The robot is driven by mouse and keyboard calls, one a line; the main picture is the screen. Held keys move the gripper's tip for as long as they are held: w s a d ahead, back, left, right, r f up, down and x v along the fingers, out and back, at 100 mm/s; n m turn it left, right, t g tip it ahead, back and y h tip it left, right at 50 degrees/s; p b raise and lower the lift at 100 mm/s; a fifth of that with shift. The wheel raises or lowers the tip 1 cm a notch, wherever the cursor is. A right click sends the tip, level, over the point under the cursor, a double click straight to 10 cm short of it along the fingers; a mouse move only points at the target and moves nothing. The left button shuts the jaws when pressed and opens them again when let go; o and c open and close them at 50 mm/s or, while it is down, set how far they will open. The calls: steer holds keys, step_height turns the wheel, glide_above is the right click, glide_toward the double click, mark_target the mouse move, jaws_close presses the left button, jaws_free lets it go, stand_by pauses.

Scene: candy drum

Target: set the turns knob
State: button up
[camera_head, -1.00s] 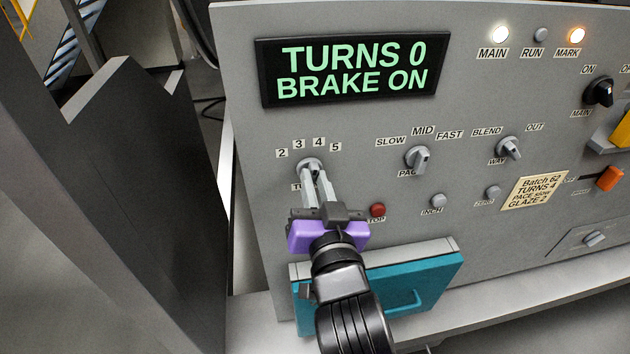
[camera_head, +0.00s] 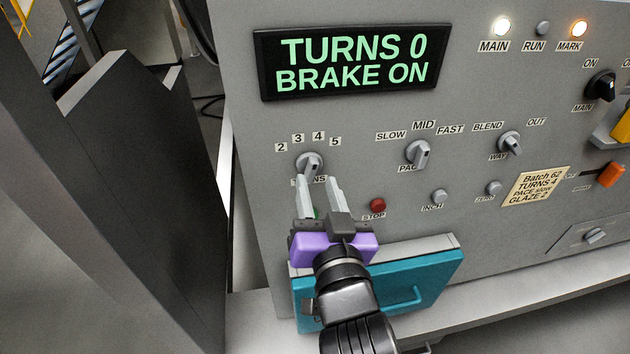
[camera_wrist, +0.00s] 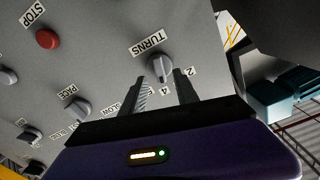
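The turns knob (camera_head: 310,163) is a small grey knob on the panel's left, under the labels 2, 3, 4 and 5. Its exact pointing direction is hard to tell. My gripper (camera_head: 318,183) is just below and in front of it, fingers apart and empty. In the wrist view the knob (camera_wrist: 160,68) lies beyond the fingertips, between their lines, clear of both. The display (camera_head: 350,62) reads "TURNS 0, BRAKE ON". A paper note (camera_head: 537,187) reads Batch 62, TURNS 4, PACE slow, GLAZE 2.
A red stop button (camera_head: 377,205) sits right of my gripper. The pace knob (camera_head: 417,154) and blend knob (camera_head: 510,144) are farther right. A teal drawer (camera_head: 440,283) juts out below my gripper. A dark grey structure (camera_head: 140,190) stands at the left.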

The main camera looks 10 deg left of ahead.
steer(key=v, duration=0.5)
steer(key=shift+b, duration=0.4)
steer(key=s+d+f+g+h, duration=0.1)
steer(key=s+d+f, duration=0.4)
steer(key=s, duration=0.5)
steer(key=s+d+f+h, duration=0.2)
steer(key=s+d+f, duration=0.3)
steer(key=s+d, duration=0.4)
steer(key=s+d+f+g+h, duration=0.1)
steer(key=s+d+f+h, duration=0.1)
steer(key=s+d+f, duration=0.3)
steer(key=s+d, duration=0.3)
steer(key=s, duration=0.4)
steer(key=shift+s+f+g, duration=0.2)
steer(key=shift+s+g, duration=0.1)
steer(key=shift+s, duration=0.05)
